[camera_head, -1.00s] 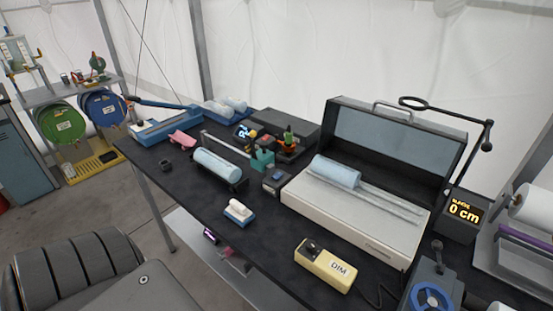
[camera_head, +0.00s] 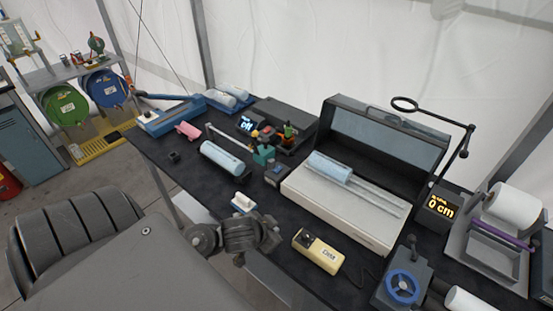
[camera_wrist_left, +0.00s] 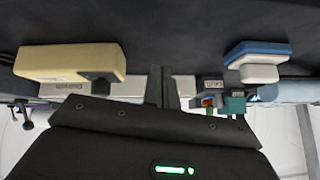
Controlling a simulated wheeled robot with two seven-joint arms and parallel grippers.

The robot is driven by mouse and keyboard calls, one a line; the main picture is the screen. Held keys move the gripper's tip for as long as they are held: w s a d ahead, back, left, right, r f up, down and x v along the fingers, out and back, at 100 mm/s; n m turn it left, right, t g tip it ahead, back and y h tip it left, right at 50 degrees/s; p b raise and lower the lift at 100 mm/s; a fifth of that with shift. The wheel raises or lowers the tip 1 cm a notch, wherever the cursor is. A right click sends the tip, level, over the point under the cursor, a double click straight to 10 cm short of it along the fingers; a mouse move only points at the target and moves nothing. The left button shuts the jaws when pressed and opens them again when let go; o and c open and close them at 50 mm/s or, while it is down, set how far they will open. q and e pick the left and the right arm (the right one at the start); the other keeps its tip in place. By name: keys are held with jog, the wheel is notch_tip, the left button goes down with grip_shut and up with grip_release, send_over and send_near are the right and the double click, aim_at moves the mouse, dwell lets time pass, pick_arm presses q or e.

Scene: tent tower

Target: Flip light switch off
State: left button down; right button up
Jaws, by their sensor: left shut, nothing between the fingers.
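A cream-yellow box labelled DIM with a dark switch or knob (camera_head: 318,250) lies on the black table, in the lower middle of the head view. It shows upside down at the left of the left wrist view (camera_wrist_left: 70,62). My left gripper (camera_head: 268,232) is near the table's front edge, left of this box and apart from it. In the left wrist view its shut, empty fingers (camera_wrist_left: 160,85) point between the box and a blue-and-white block. My right gripper is not in view. The exact switch position is too small to tell.
The blue-and-white block (camera_head: 243,203) stands just behind my left gripper. A large open case (camera_head: 345,215) with a pale-blue roll is behind the yellow box. A blue wheel device (camera_head: 402,285) is to its right.

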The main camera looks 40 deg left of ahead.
pick_arm(q)
jog(key=w+a+r+n+t, duration=0.1)
jog(key=w+a+r+n, duration=0.1)
jog(key=w+a+r, duration=1)
jog(key=a, duration=0.3)
jog(key=shift+w+a+r, duration=0.15)
jog(key=shift+w+r, duration=0.2)
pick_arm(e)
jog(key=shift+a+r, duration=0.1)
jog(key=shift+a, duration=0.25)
pick_arm(q)
jog(key=b, duration=0.3)
send_over(277, 170)
notch_tip(277, 170, down, 8)
jog(key=shift+r, duration=0.15)
jog(key=shift+s+f, duration=0.1)
jog(key=shift+f, duration=1.55)
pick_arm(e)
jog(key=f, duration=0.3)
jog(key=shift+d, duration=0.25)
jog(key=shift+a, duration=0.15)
